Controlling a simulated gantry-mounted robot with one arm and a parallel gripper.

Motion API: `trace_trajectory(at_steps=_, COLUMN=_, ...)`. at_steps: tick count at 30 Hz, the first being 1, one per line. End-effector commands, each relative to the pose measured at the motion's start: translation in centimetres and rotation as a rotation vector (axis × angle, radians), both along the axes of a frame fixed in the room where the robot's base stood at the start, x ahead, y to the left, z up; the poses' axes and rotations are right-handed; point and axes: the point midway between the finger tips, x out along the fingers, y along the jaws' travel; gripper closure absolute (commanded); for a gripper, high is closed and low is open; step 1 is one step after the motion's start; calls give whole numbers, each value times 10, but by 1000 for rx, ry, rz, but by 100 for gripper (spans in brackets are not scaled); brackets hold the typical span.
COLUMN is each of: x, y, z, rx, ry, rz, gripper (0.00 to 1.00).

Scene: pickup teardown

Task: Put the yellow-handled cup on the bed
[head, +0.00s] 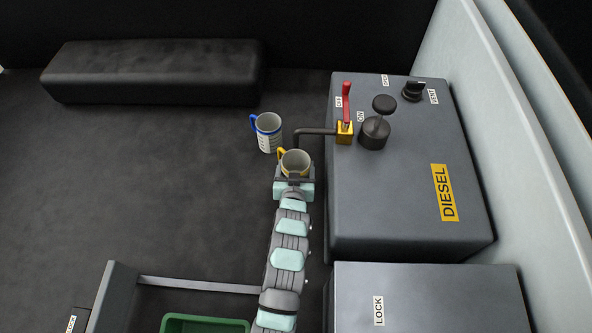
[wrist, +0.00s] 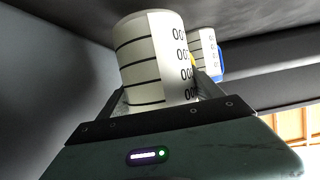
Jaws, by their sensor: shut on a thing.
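The yellow-handled cup (head: 295,163) is at the end of my arm in the head view, upright, with its yellow handle on its left side. My gripper (head: 294,179) is shut on it. In the wrist view the same cup (wrist: 152,62) fills the space between the fingers of my gripper (wrist: 160,100), showing a pale body with dark lines and numbers. Only a bit of its yellow handle shows at its right. The bed is the dark truck floor (head: 170,170), wide and bare to the left of the cup. I cannot tell whether the cup touches it.
A blue-handled cup (head: 268,132) stands just behind and left of the held cup. A grey diesel tank (head: 390,200) with a red lever (head: 346,102) and bent pipe (head: 315,132) is close on the right. A black bench-like block (head: 150,72) lies at the back. A green bin (head: 205,325) is in front.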

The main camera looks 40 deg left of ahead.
Motion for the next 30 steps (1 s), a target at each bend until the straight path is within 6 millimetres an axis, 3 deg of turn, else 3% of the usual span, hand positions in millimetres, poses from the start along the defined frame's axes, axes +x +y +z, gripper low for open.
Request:
trace_trajectory(at_steps=5, x=0, y=0, z=-22, rx=-2, ry=1, rz=1, gripper=67)
trace_trajectory(at_steps=16, x=0, y=0, z=-27, rx=1, ry=-1, rz=0, gripper=67)
trace_trajectory(at_steps=17, x=0, y=0, z=-26, rx=1, ry=-1, rz=0, gripper=23)
trace_trajectory(at_steps=24, x=0, y=0, z=-26, rx=0, ry=0, rz=0, gripper=4)
trace_trajectory(at_steps=30, x=0, y=0, z=-26, rx=0, ry=0, rz=0, gripper=3)
